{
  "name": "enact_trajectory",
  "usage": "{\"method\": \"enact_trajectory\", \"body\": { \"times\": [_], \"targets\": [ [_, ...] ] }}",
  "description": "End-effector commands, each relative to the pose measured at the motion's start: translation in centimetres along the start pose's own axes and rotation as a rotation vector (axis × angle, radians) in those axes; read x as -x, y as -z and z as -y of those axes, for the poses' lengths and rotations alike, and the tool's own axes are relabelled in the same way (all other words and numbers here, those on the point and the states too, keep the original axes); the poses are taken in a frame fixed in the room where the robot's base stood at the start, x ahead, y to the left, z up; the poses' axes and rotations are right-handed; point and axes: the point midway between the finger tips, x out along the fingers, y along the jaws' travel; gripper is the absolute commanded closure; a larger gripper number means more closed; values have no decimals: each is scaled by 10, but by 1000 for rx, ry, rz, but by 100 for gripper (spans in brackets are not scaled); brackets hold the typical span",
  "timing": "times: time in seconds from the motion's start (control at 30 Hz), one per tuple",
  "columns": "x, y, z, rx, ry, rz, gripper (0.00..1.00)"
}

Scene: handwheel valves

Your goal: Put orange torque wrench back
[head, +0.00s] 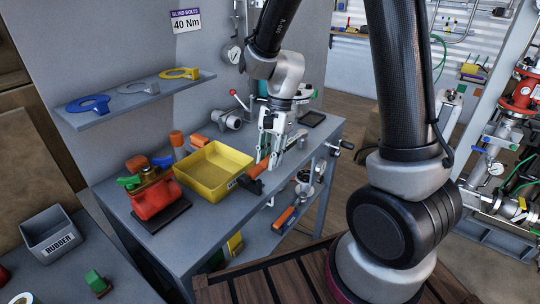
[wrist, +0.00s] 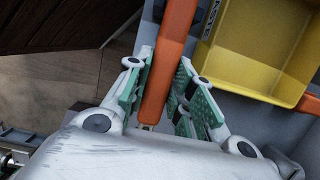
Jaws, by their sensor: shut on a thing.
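The orange torque wrench (wrist: 172,45) runs between my fingers in the wrist view, with its orange handle beside the yellow tray. My gripper (wrist: 160,90) is shut on that handle, with green pads on both sides. In the head view my gripper (head: 270,160) points down at the bench's front edge, just right of the tray. A short orange part of the wrench (head: 259,169) shows there, with a dark end below it. My fingers hide the rest. I cannot tell whether the wrench touches the bench.
The yellow tray (head: 215,171) stands close left of my gripper. A red valve body (head: 152,198) sits farther left on the bench. Another orange-handled tool (head: 284,217) lies on the lower shelf. A wall shelf (head: 135,101) carries blue, grey and yellow rings.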

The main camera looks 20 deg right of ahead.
Motion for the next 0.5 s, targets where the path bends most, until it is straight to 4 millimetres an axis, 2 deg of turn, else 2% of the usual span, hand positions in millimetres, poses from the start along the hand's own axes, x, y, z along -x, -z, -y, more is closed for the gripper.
{"method": "enact_trajectory", "body": {
  "times": [0.5],
  "targets": [
    [-12,3,0,-1,0,0,100]
  ]
}}
